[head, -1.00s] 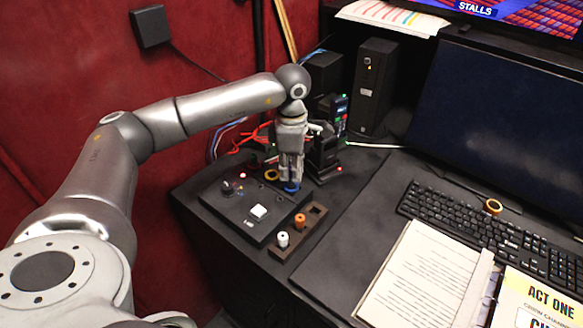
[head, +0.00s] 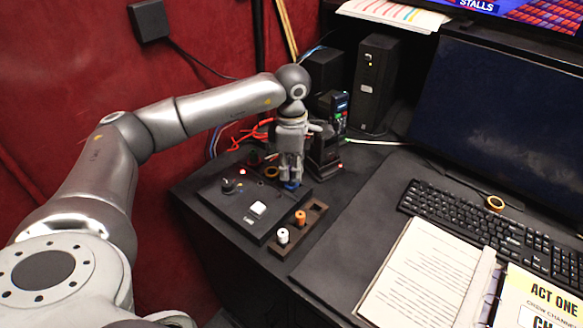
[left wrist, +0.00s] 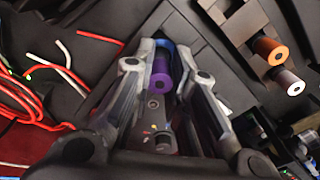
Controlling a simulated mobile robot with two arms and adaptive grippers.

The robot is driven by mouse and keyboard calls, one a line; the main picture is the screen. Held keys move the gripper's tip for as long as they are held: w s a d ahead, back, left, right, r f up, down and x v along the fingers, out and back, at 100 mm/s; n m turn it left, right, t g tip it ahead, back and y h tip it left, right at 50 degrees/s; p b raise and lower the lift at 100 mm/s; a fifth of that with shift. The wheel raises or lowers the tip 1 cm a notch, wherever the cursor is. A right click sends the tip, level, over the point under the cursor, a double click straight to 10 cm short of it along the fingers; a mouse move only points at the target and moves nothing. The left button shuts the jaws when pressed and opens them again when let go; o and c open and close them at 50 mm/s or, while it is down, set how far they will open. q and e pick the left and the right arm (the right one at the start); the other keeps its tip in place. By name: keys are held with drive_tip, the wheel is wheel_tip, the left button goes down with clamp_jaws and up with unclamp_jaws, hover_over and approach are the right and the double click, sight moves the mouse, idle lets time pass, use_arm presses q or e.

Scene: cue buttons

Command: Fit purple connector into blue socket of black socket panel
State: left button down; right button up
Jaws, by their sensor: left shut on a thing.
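My left gripper (head: 291,182) points down over the far right part of the black socket panel (head: 228,208). In the left wrist view its fingers (left wrist: 166,75) are shut around the purple connector (left wrist: 160,76). The blue socket (head: 292,186) shows just under the fingertips in the head view. In the left wrist view the blue socket (left wrist: 168,48) rings the connector's far end; how deep the connector sits in it is hidden. The connector is hidden by the fingers in the head view. My right gripper is not in view.
A dark rack (head: 285,246) beside the panel holds an orange connector (head: 300,217) and a white connector (head: 283,236), with an empty slot at its far end. Red cables (head: 251,132) and a black device (head: 325,152) stand close behind. A binder (head: 420,270) and keyboard (head: 470,220) lie right.

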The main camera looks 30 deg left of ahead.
use_arm(q)
drive_tip(key=shift+f+b, duration=0.5)
drive_tip(key=shift+f, duration=0.1)
idle(0.3)
drive_tip(key=c, duration=1.3)
unclamp_jaws()
drive_tip(key=shift+c, duration=0.2)
drive_tip(key=shift+o, duration=0.8)
drive_tip(key=shift+r, duration=0.15)
drive_tip(key=shift+r+p, duration=2.2)
drive_tip(key=shift+r, duration=1.25)
